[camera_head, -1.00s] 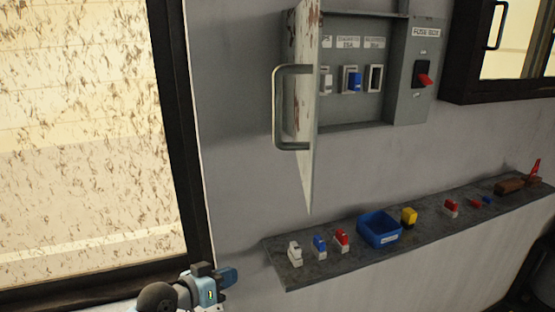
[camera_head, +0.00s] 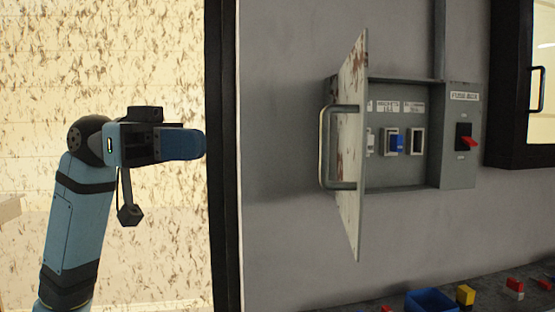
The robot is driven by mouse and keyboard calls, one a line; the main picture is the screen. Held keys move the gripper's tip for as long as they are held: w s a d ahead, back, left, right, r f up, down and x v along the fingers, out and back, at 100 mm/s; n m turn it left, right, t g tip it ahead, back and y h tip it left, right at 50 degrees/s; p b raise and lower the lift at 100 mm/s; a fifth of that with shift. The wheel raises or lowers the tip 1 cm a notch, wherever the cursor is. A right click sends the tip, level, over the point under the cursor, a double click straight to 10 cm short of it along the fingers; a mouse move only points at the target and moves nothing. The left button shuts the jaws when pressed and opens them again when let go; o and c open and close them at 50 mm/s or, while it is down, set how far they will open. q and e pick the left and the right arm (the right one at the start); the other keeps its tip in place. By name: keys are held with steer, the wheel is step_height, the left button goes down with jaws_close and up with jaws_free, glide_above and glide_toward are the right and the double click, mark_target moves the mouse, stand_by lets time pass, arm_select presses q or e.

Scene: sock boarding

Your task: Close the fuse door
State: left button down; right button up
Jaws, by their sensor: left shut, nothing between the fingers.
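The fuse box (camera_head: 459,168) is on the grey wall, with its door standing open. The fuse door (camera_head: 352,215) is hinged at the box's left side and swings out from the wall, showing a worn, rust-marked face. A metal bar handle (camera_head: 323,148) is on the door's left side. Inside the box are labelled fuse slots, one with a blue fuse (camera_head: 396,141). My left gripper (camera_head: 204,144) is shut and empty, pointing right, to the left of the door handle and apart from it. My right gripper is not in view.
A shelf (camera_head: 356,308) below the box holds a blue bin (camera_head: 431,301), a yellow fuse (camera_head: 465,294) and red-and-white fuses. A red switch (camera_head: 467,141) is on the box's right. A dark window frame (camera_head: 222,200) stands between my gripper and the door.

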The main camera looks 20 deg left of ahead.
arm_select(q)
steer(key=w+d+p, duration=0.1)
steer(key=d+p, duration=0.2)
steer(key=d, duration=1.1)
steer(key=shift+f, duration=0.1)
